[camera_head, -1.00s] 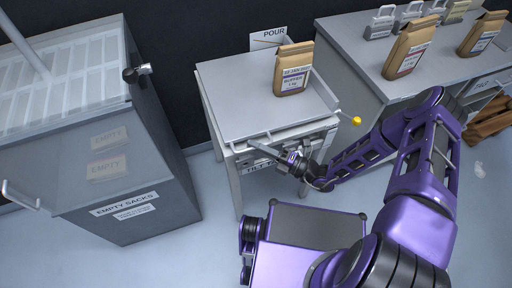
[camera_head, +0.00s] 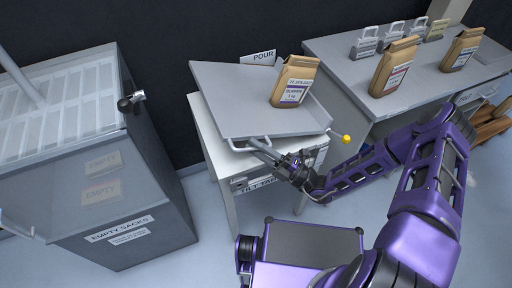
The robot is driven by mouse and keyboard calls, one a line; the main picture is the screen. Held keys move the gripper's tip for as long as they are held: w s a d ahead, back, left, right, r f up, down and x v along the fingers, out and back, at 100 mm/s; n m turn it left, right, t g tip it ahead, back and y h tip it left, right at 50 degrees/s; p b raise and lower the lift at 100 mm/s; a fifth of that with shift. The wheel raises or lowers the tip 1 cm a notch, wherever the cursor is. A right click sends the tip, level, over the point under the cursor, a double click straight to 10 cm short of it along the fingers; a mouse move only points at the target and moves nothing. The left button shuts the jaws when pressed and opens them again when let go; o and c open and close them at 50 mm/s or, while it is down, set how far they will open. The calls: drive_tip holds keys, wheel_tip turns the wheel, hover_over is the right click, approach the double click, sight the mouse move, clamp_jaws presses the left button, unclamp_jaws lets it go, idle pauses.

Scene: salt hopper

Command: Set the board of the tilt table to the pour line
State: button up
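The tilt table (camera_head: 221,158) stands in the middle with its grey board (camera_head: 235,100) tilted, the front edge raised clear of the white top. A paper sack (camera_head: 295,82) stands on the board towards its back right and leans with it. The POUR sign (camera_head: 258,57) is behind the board; its lower part and the line are mostly hidden. My gripper (camera_head: 262,148) is at the handle rail (camera_head: 243,149) on the board's front edge and appears shut on it, though the fingertips are small. A rod with a yellow knob (camera_head: 346,139) sticks out at the board's right.
A grey bin labelled EMPTY SACKS (camera_head: 120,228) stands close on the left. A bench (camera_head: 345,75) at the right holds two more sacks (camera_head: 394,68) and several metal weights (camera_head: 365,43). A wooden crate (camera_head: 490,125) is at the far right. Some floor is free before the table.

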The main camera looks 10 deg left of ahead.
drive_tip(key=shift+d+f, duration=0.1)
drive_tip(key=b+v, duration=0.2)
drive_tip(key=v, duration=1.5)
drive_tip(key=shift+d, duration=0.15)
drive_tip(key=shift+s, duration=0.1)
